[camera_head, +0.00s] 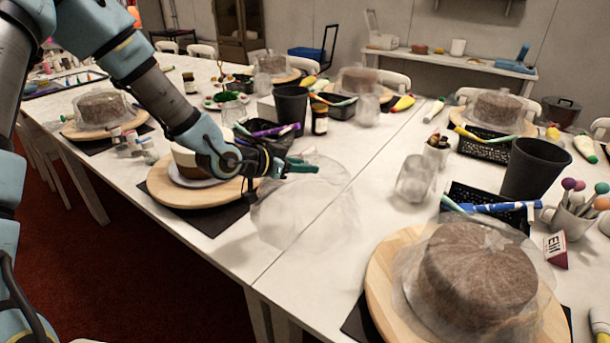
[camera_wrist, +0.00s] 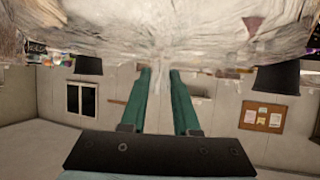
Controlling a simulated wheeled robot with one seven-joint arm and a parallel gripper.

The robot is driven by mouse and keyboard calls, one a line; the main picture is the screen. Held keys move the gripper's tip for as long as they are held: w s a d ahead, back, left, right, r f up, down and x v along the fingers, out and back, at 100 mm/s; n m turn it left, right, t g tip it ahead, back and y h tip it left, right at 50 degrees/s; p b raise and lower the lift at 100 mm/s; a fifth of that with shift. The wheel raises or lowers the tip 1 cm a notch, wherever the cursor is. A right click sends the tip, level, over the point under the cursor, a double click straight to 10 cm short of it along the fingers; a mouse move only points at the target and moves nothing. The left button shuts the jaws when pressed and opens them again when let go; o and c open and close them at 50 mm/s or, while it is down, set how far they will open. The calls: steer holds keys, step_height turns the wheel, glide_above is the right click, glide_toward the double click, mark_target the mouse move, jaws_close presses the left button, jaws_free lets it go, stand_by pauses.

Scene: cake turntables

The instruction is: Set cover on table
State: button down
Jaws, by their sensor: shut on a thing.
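The clear plastic cover (camera_head: 303,208) hangs from my gripper (camera_head: 298,166) over the white table (camera_head: 222,233), right of the uncovered cake. I cannot tell whether its lower edge touches the table. My gripper's green fingers are shut on the cover's top. In the wrist view the fingers (camera_wrist: 161,82) reach to the gathered top of the crumpled cover (camera_wrist: 160,40). The uncovered cake (camera_head: 187,158) stands on a wooden turntable (camera_head: 165,192), partly hidden behind my arm.
A covered cake (camera_head: 478,268) on a wooden turntable (camera_head: 383,285) stands at the front right. A black cup (camera_head: 291,106) and a brown jar (camera_head: 319,118) stand behind the cover. A clear container (camera_head: 415,178) is to its right. Some bare tabletop lies around the cover.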

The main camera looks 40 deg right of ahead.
steer(key=shift+f, duration=1.3)
steer(key=c, duration=0.7)
jaws_free()
steer(key=shift+o, duration=0.2)
